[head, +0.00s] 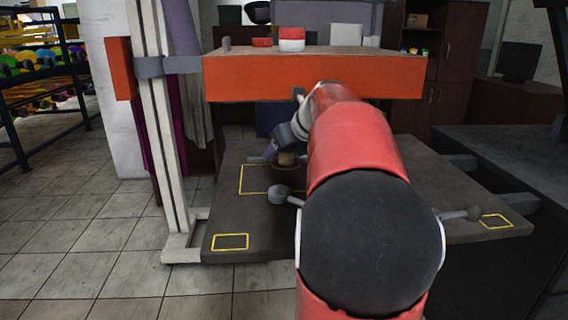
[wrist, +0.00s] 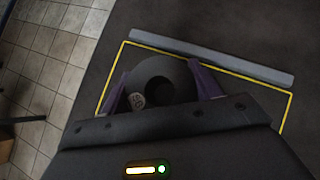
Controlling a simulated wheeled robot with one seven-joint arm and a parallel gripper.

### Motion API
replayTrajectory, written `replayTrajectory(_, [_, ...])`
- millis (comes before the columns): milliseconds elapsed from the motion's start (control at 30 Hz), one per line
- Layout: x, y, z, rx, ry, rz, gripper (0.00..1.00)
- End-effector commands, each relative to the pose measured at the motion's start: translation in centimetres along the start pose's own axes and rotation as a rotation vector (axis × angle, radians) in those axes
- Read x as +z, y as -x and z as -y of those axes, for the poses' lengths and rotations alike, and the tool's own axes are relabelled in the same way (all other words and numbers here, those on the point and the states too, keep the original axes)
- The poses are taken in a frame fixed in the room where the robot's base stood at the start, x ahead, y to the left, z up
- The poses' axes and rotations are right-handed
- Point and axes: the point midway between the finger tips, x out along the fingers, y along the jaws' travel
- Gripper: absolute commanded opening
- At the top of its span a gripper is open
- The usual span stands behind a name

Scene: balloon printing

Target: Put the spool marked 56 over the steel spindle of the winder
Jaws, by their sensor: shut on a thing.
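A dark round spool (wrist: 150,72) with a wide centre hole and a small pale label shows in the wrist view; the label's number is too blurred to read for sure. My gripper (wrist: 160,82) has its two purple fingers on either side of the spool, shut on it. In the head view the spool (head: 290,168) shows as a dark disc with a brown middle under my gripper (head: 283,152), low over or on the dark lower table, within a yellow outline. I cannot make out the steel spindle; my arm covers the table's middle.
The dark lower table (head: 225,215) carries small yellow outlines (head: 230,241) at its front left and right. Ball-ended grey rods (head: 279,194) stick out on both sides of my arm. An orange-fronted shelf (head: 310,78) hangs above. A grey bar (wrist: 215,57) lies behind the spool.

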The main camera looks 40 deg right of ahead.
Motion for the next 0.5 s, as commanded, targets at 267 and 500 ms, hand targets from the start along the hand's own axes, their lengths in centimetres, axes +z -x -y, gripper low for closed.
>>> replayTrajectory(267, [-2.2, -2.2, 0.0, 0.001, 0.0, -0.001, 0.37])
replayTrajectory(500, [-2.1, -2.2, 0.0, 0.001, 0.0, 0.0, 0.37])
